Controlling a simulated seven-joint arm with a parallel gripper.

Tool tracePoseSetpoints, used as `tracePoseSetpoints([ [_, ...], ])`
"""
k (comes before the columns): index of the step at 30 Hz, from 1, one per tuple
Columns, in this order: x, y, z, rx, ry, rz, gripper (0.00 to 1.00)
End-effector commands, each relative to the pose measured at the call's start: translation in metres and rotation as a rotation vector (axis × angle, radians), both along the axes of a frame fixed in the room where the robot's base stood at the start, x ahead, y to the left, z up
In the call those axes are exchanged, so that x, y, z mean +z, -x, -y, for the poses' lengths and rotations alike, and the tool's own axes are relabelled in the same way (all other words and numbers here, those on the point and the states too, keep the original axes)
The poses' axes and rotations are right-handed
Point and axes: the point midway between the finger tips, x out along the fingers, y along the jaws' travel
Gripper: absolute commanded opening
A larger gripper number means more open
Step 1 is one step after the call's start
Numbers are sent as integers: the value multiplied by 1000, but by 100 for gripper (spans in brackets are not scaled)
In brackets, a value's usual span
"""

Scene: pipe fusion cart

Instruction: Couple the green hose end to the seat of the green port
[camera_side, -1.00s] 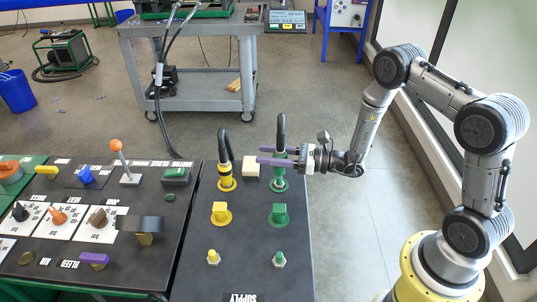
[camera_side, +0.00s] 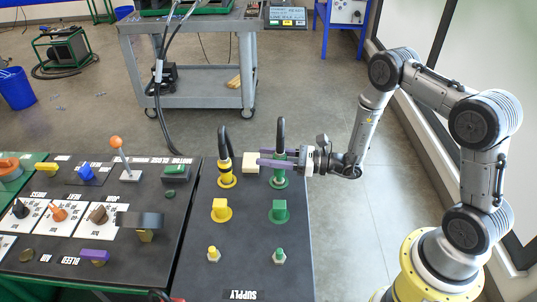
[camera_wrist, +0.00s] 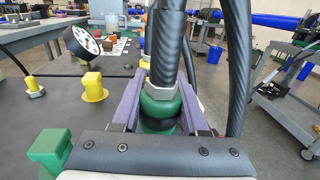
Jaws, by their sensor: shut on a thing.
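The green hose end (camera_wrist: 160,104) is a green collar with a metal nut, under a thick black hose (camera_wrist: 165,50). My gripper (camera_side: 279,158) has purple fingers shut on it, one on each side in the wrist view (camera_wrist: 160,110). The hose end stands upright over the round green port (camera_side: 279,183) at the back right of the dark supply panel. In the wrist view a black ring and more green show below the collar. Whether the hose end is fully down on the seat cannot be told; the fingers and the hose end hide the contact.
A yellow hose end (camera_side: 226,172) stands left of the green one, with a cream block (camera_side: 251,163) between. Green (camera_side: 279,212) and yellow (camera_side: 220,209) blocks and small fittings stand nearer the front. A control panel with a lever (camera_side: 118,150) lies left.

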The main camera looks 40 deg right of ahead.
Motion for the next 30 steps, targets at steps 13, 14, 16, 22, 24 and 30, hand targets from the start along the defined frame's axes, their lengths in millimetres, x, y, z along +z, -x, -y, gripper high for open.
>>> tracePoseSetpoints([
  [13,-10,0,0,0,0,1,0],
  [14,-11,0,0,0,0,1,0],
  [16,-12,0,0,0,0,1,0],
  [22,-17,0,0,0,0,1,0],
  [24,-18,0,0,0,1,1,0],
  [30,-23,0,0,0,0,0,0],
])
